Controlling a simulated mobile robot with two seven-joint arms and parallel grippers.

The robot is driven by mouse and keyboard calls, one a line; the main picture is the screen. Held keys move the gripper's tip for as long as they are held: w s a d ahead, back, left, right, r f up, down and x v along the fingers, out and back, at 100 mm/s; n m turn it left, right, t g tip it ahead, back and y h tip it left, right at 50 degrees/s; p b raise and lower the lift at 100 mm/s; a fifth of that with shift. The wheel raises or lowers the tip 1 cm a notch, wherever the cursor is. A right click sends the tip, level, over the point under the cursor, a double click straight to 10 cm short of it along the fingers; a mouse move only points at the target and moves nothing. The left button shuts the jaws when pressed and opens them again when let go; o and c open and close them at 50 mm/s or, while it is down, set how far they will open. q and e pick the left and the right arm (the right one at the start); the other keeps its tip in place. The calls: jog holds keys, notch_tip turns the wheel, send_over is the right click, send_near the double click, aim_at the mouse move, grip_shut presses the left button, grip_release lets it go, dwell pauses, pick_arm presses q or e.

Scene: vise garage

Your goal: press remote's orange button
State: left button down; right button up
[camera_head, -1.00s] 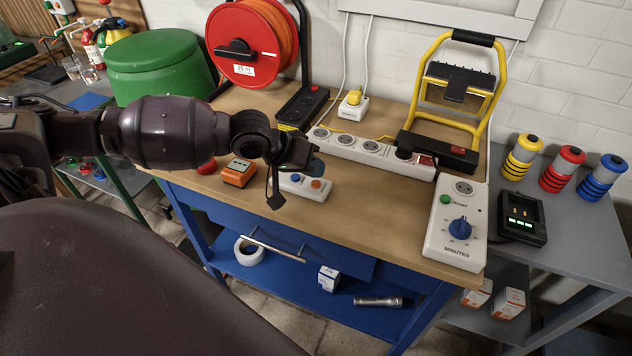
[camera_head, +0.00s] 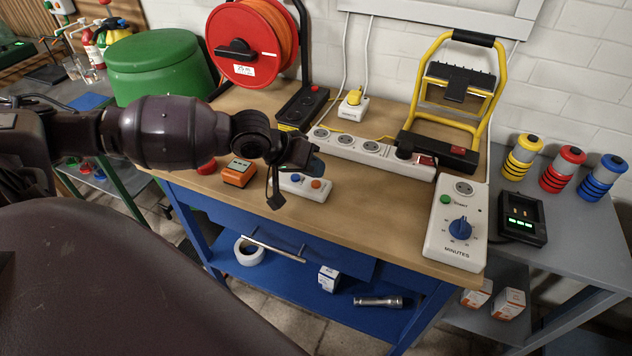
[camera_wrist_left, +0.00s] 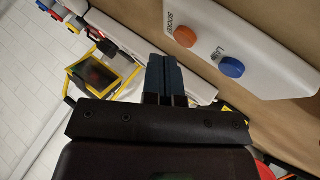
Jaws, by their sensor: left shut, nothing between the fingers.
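The remote (camera_head: 305,187) is a small white box on the wooden workbench, with a blue button and an orange button (camera_head: 316,183). In the left wrist view the remote (camera_wrist_left: 265,60) fills the upper right, with its orange button (camera_wrist_left: 186,36) marked "SOCKET" and its blue button (camera_wrist_left: 232,68) beside it. My right gripper is not in view.
An orange box (camera_head: 239,173) stands left of the remote. A white power strip (camera_head: 368,152) lies behind it, and a timer box (camera_head: 456,226) stands to the right. The bench (camera_head: 375,215) is bare right of the remote.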

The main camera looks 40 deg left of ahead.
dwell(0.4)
pick_arm(q)
jog(key=shift+f, duration=0.1)
jog(key=shift+f, duration=0.3)
dwell(0.4)
